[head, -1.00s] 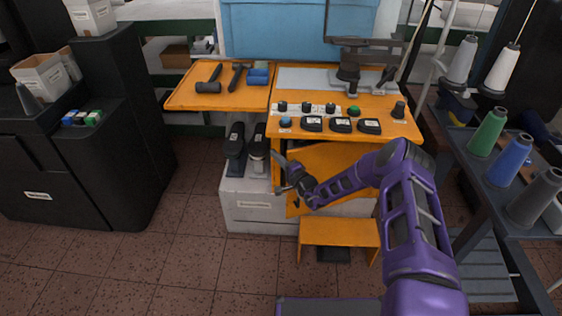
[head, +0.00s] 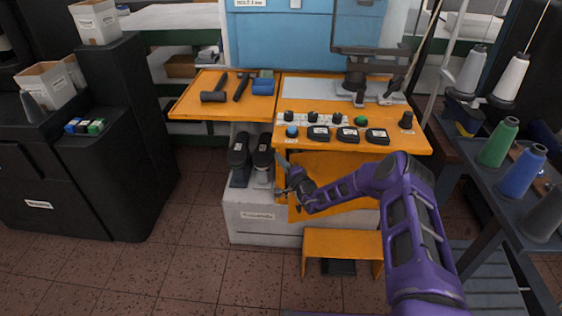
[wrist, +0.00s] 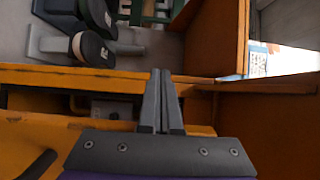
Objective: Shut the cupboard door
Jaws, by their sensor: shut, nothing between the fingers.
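The orange cupboard door (head: 325,170) is under the front of the orange workbench (head: 350,142) in the head view. It stands ajar, and my arm hides part of it. An orange panel with a dark handle (wrist: 36,164), which looks like the door, fills the lower left there.
A low orange step (head: 343,242) stands in front of the cupboard. Dark shoe lasts (head: 238,152) stand on a pale box (head: 262,222) to the left. A rack with thread cones (head: 522,170) is close on the right. The tiled floor at front left is clear.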

